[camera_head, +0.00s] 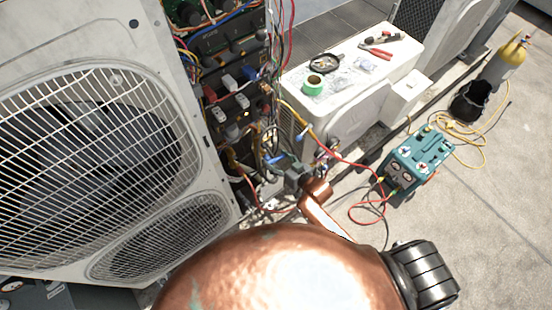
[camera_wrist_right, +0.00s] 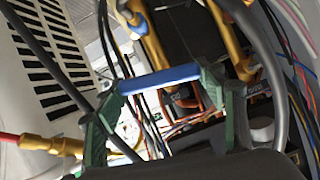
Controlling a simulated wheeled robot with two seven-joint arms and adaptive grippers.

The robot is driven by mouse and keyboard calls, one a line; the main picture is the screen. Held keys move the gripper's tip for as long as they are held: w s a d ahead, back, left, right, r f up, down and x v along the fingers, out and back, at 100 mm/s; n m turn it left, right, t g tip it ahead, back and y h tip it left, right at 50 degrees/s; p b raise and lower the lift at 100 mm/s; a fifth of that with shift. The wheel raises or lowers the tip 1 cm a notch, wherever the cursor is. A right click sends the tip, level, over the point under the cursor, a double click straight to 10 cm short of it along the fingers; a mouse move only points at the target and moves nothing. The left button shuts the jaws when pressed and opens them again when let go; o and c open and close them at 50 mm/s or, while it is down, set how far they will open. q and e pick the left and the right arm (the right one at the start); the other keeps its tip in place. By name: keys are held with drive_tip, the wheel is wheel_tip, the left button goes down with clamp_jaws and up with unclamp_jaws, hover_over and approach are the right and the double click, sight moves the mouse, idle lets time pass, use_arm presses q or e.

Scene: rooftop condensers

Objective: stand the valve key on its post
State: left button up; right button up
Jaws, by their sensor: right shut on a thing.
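My right gripper (camera_head: 284,166) is in front of the open wiring bay of the condenser unit. In the right wrist view its two green fingers (camera_wrist_right: 160,80) are shut on a blue bar, which I take to be the valve key (camera_wrist_right: 160,77). The bar spans from one finger to the other. In the head view the key shows as a small blue piece (camera_head: 274,158) at the fingertips. Brass pipes and fittings (camera_wrist_right: 152,42) stand just beyond the key. I cannot tell which part is the post. My left gripper is not in view.
The condenser with fan grilles (camera_head: 90,130) stands close on the left. Loose wires and a red hose (camera_head: 345,165) surround the gripper. A white unit (camera_head: 350,75) with tape and pliers stands behind.

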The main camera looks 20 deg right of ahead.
drive_tip(key=shift+s, duration=0.2)
drive_tip(key=shift+s+d+p, duration=0.25)
drive_tip(key=shift+s+p, duration=0.2)
drive_tip(key=shift+s, duration=0.1)
drive_tip(key=shift+s+d+p, duration=0.2)
drive_tip(key=shift+s+p, duration=0.1)
drive_tip(key=shift+s, duration=0.2)
drive_tip(key=shift+s, duration=0.2)
idle(0.3)
drive_tip(key=shift+s+d+p, duration=0.35)
drive_tip(key=shift+s+p, duration=0.25)
drive_tip(key=shift+s, duration=0.3)
drive_tip(key=shift+s+d+p, duration=0.35)
drive_tip(key=shift+s+p, duration=0.2)
drive_tip(key=shift+s, duration=0.3)
